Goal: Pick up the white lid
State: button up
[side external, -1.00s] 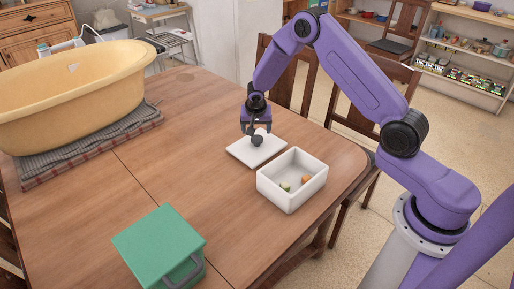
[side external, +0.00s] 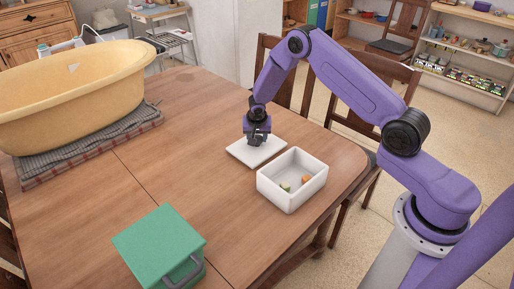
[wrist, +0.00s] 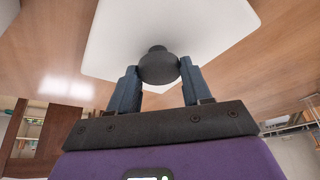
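The white lid (side external: 240,153) is a flat rectangular plate lying on the wooden table, with a dark round knob (wrist: 158,66) in its middle. My gripper (side external: 257,140) is directly above the lid, pointing down, with its fingers low around the knob. In the wrist view, my gripper's two blue-grey fingers (wrist: 159,75) stand on either side of the knob and appear to touch it. The lid (wrist: 110,40) fills the upper middle of that view. The lid appears to rest flat on the table. The knob is mostly hidden by the fingers in the side view.
An open white box (side external: 290,200) with small green and orange items stands just right of the lid. A green box (side external: 158,243) with a grey handle is at the front. A yellow tub (side external: 75,90) sits on a folded cloth at the left. Chairs (side external: 290,85) stand behind the table.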

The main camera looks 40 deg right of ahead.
jog(key=c, duration=0.4)
jog(key=shift+r, duration=0.45)
notch_tip(320, 180, up, 2)
jog(key=s+a+r, duration=0.2)
jog(key=s+r, duration=0.8)
jog(key=s, duration=0.4)
